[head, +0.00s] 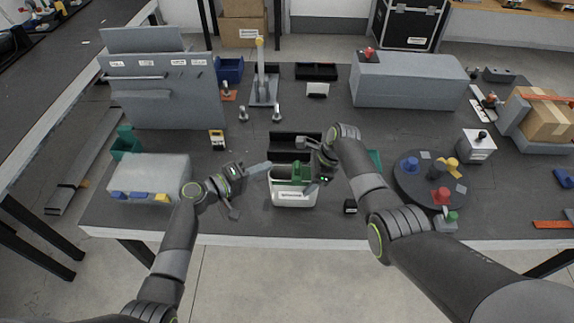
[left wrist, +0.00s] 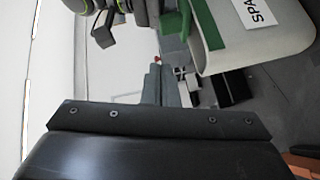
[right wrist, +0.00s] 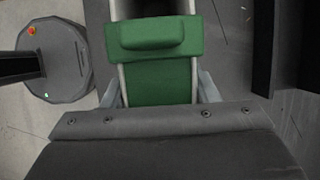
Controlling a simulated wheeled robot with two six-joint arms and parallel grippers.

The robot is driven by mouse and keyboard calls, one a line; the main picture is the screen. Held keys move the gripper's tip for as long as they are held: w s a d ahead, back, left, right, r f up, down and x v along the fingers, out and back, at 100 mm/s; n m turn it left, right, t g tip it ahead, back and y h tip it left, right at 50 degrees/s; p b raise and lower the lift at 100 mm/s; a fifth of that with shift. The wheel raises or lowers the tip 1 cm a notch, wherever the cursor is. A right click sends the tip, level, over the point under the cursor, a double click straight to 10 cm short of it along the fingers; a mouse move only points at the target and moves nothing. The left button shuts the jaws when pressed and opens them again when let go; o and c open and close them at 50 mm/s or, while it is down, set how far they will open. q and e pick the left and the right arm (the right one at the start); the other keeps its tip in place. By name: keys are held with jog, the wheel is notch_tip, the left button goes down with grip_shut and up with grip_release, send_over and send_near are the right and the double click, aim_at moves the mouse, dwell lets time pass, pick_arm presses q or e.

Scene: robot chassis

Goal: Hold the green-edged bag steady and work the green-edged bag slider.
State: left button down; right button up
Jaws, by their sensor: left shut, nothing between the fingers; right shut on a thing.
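The green-edged bag (head: 292,199) is white with a label on its front and green along the top. It stands upright near the table's front edge. Its raised green slider (right wrist: 153,33) shows on the green top in the right wrist view. My right gripper (head: 307,168) is shut on the right end of the bag, one finger on each side in the right wrist view. My left gripper (head: 268,166) is shut and empty, just left of the bag. In the left wrist view its fingertips (left wrist: 158,72) are together, apart from the bag (left wrist: 262,35).
Black bins (head: 290,140) stand behind the bag. A grey block (head: 150,178) is at left and a round dark turntable (head: 430,187) with coloured parts is at right. A small black box (head: 350,207) sits right of the bag. The front table edge is close.

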aim_at(297, 168)
pick_arm(q)
jog(key=s+a+f+n+t, duration=0.2)
jog(key=s+a+n+t, duration=0.1)
jog(key=s+a+n, duration=0.15)
jog(key=x, duration=0.9)
jog(key=shift+w+d, duration=0.15)
jog(key=d, duration=0.3)
jog(key=shift+w+d, duration=0.15)
jog(key=shift+w, duration=0.1)
pick_arm(e)
jog(key=shift+w, duration=0.1)
pick_arm(q)
jog(key=shift+d, duration=0.55)
